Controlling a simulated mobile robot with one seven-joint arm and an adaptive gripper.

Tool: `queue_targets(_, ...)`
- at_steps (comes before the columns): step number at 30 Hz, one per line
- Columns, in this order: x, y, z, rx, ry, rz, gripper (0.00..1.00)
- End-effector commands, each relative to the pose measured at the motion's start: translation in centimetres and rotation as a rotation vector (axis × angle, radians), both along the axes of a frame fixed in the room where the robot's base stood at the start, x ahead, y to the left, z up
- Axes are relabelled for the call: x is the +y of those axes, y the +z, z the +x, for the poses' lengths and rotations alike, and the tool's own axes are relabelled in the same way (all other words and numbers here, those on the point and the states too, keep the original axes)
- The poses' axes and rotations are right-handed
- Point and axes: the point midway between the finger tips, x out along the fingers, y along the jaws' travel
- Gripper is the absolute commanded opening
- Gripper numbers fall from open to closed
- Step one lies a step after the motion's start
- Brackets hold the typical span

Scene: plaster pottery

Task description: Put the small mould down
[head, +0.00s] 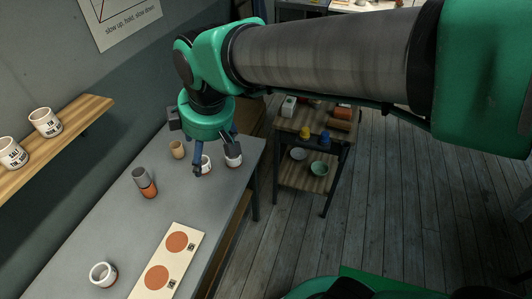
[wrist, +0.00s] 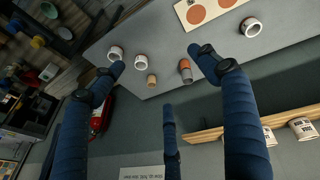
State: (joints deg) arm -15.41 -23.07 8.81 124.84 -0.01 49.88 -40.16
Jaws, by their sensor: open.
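My gripper (head: 213,158) is open above the far end of the grey table. In the wrist view its three blue fingers (wrist: 160,72) are spread with nothing held between them. Below and beyond the fingertips stand two white pots with dark labels, one in the middle (head: 205,164) and one nearer the table's far right edge (head: 233,157). They also show in the wrist view, at the left (wrist: 115,53) and by the middle (wrist: 141,62). The fingers partly cover them in the head view. I cannot tell which piece is the small mould.
A tan cup (head: 177,150) and a grey-and-orange cylinder (head: 146,183) stand nearby. A pale board with orange discs (head: 167,260) and another white pot (head: 103,275) are nearer. A wall shelf (head: 70,132) holds mugs. A low rack (head: 302,178) stands right.

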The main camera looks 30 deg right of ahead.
Motion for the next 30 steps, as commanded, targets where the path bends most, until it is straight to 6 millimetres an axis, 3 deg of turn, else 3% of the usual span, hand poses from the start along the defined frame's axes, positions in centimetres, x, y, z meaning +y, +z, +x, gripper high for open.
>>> queue_targets(1,-1.6,0.6,-1.2,-0.012,-0.079,0.023,0.75)
queue_targets(6,-5.7,1.5,-5.2,-0.039,-0.349,0.106,0.75)
queue_targets(15,-10.7,1.4,-11.7,-0.089,-0.763,0.249,0.75)
queue_targets(21,-11.9,1.0,-13.7,-0.106,-0.891,0.3,0.75)
queue_targets(30,-12.1,0.9,-14.0,-0.107,-0.911,0.307,0.75)
